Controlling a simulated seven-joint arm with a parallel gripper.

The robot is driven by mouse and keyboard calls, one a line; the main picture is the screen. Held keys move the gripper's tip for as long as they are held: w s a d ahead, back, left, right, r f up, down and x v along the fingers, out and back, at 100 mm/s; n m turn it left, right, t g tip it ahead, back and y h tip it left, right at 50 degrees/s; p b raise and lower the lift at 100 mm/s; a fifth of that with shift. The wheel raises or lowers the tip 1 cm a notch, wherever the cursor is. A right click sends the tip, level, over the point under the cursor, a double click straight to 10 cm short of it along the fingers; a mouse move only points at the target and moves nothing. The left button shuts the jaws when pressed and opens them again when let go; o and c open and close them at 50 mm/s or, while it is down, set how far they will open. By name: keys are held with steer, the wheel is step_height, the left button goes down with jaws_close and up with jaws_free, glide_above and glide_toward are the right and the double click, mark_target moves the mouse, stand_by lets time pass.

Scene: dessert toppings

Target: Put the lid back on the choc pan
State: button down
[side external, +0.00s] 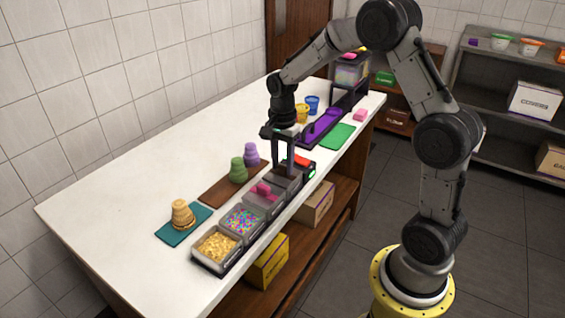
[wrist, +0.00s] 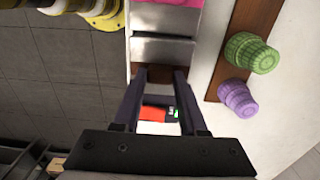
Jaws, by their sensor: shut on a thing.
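My gripper (side external: 285,171) points down over the far end of the row of pans. Its fingers stand a little apart, shut on a small brown part (wrist: 159,73), which seems to be the lid's grip. The lid's grey metal (wrist: 163,50) seems to show beside the fingertips in the wrist view. The choc pan is at this end of the row, mostly hidden by my gripper and the lid; its contents are not clear. I cannot tell whether the lid touches the pan rim.
Pans of pink pieces (side external: 264,191), sprinkles (side external: 242,221) and yellow bits (side external: 217,246) line the counter's front edge. A red device with a green display (side external: 304,161) is close beyond my gripper. Green cups (side external: 238,171) and purple cups (side external: 251,154) stand on a brown board.

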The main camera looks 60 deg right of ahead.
stand_by(0.4)
jaws_free()
stand_by(0.4)
steer(key=shift+r, duration=3.45)
jaws_close()
